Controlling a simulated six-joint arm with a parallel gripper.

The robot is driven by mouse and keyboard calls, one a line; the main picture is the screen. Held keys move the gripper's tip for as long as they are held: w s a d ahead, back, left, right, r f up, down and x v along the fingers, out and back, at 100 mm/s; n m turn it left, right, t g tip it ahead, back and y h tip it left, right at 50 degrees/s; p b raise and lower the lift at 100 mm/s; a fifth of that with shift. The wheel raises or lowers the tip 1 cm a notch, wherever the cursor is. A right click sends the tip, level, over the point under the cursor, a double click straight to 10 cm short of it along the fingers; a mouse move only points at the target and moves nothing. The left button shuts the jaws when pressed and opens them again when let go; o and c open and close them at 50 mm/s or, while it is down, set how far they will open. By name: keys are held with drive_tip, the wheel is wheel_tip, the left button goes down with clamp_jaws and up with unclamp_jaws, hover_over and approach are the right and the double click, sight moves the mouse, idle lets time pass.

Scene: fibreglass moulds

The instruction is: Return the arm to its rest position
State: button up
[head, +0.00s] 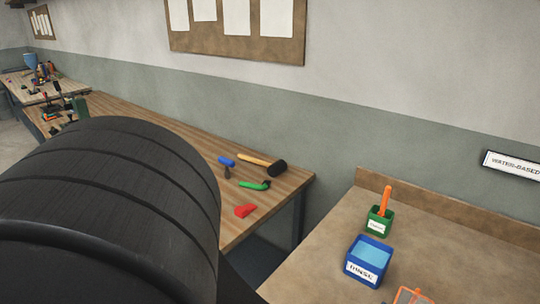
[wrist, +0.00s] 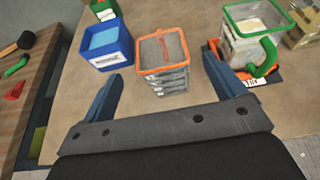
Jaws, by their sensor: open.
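My gripper (wrist: 170,95) shows in the wrist view with its two blue-grey fingers wide apart and nothing between them. It hangs above a brown table (wrist: 145,145). Beyond the fingertips stands a clear container with an orange rim (wrist: 186,82). In the head view a large black part of my arm fills the lower left, and the gripper itself is out of that view.
A blue bin (head: 350,270) and a green holder with an orange handle (head: 380,222) stand on the brown table. A green-rimmed container (wrist: 232,45) stands at right. A wooden bench (head: 290,183) holds a mallet (head: 277,168) and a red piece (head: 245,211). A gap separates bench and table.

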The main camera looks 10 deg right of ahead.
sight(415, 299)
drive_tip(key=x, duration=0.9)
drive_tip(key=shift+w+d+f, duration=0.25)
idle(0.4)
